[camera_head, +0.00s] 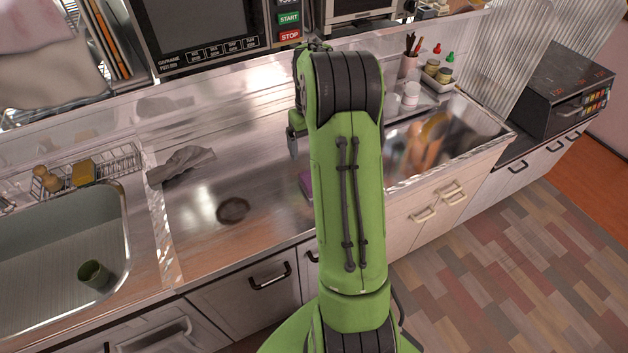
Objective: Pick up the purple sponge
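The purple sponge (306,184) lies on the metal counter, just left of my green arm. Only its left part shows; my arm hides the rest. My gripper (293,150) is mostly hidden behind my arm. One dark finger points down above the counter, a little above and left of the sponge in the picture. It looks apart from the sponge. Whether the gripper is open or shut does not show.
A grey cloth (182,163) and a dark round drain (233,210) are on the counter to the left. A sink with a green cup (94,274) is at far left. A second sink (470,125) with blurred orange items is right. A microwave (205,35) stands behind.

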